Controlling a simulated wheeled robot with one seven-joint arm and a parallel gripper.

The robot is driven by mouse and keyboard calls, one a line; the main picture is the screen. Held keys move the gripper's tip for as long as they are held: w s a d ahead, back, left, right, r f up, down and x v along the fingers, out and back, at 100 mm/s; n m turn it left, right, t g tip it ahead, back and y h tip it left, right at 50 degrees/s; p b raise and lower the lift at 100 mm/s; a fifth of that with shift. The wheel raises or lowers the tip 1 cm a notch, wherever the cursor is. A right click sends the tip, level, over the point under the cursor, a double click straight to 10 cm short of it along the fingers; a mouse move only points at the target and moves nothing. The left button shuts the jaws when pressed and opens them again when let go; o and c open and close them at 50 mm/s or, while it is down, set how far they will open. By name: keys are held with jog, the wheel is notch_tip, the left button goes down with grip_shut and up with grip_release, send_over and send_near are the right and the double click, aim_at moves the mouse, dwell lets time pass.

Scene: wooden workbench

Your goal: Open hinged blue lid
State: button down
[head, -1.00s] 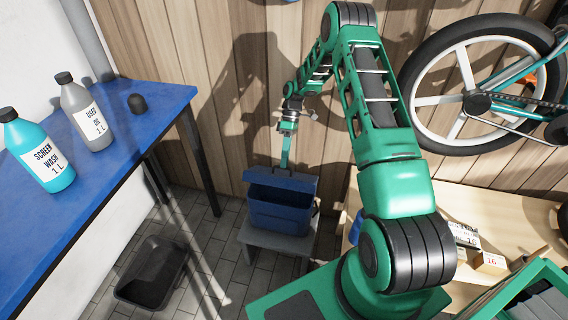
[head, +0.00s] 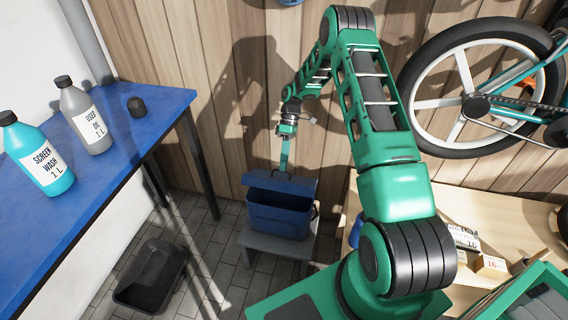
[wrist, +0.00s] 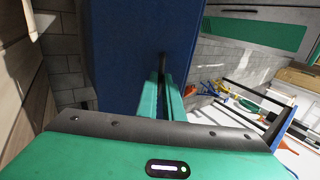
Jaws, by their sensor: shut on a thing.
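The blue box (head: 279,218) sits on a small grey stool against the plank wall. Its hinged blue lid (head: 281,183) is raised and tilted, with a dark gap between it and the box body. My gripper (head: 284,166) reaches down to the lid from above. In the wrist view, the green fingers of my gripper (wrist: 165,96) are closed together at a dark handle part (wrist: 162,62) on the blue lid (wrist: 125,45). The inside of the box is hidden in the wrist view.
The grey stool (head: 262,244) stands on the tiled floor. A blue table (head: 110,130) with two bottles is at left, and a black tray (head: 152,275) lies on the floor. A wooden bench (head: 500,205) and a bicycle wheel are at right.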

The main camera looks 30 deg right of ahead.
jog(key=c, duration=1.9)
grip_release()
jog(key=shift+r, duration=0.55)
jog(key=s+a+r, duration=0.4)
jog(key=a+r, duration=0.6)
jog(key=a, duration=0.1)
jog(key=shift+s, duration=0.15)
jog(key=shift+s+d+f, duration=0.1)
